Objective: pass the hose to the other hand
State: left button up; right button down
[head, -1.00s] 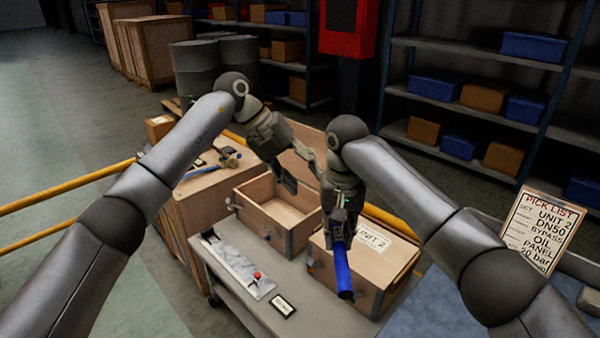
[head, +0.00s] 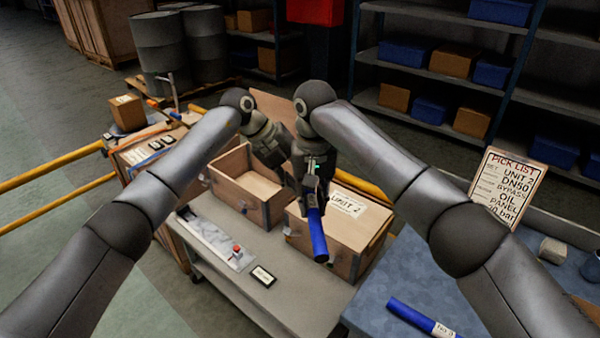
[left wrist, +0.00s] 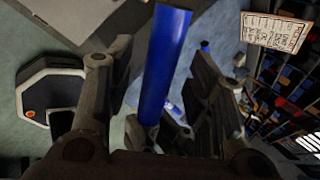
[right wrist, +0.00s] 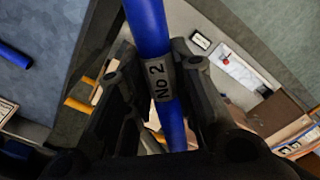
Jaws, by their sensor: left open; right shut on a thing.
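A blue hose (head: 318,238) hangs from my right gripper (head: 313,188), which is shut on it above the boxes. In the right wrist view the hose (right wrist: 150,30) runs between the closed fingers at a grey label reading "No 2" (right wrist: 160,80). My left gripper (head: 280,168) is close beside the right one, partly hidden behind it in the head view. In the left wrist view its fingers (left wrist: 150,70) are open, with the hose (left wrist: 165,50) showing between them. I cannot tell whether they touch it.
An open wooden box (head: 240,205) and a closed "UNIT 2" box (head: 338,230) stand on the grey cart (head: 290,295) below. Another blue hose (head: 408,314) lies on the blue bench top (head: 375,295) at right. A pick list (head: 510,190) stands behind it.

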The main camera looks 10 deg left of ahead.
pick_arm(q)
jog(key=shift+c, duration=0.3)
jog(key=c, duration=1)
grip_shut()
pick_arm(e)
jog(key=c, duration=1.2)
grip_release()
jog(key=shift+o, duration=0.2)
jog(key=shift+r, duration=0.1)
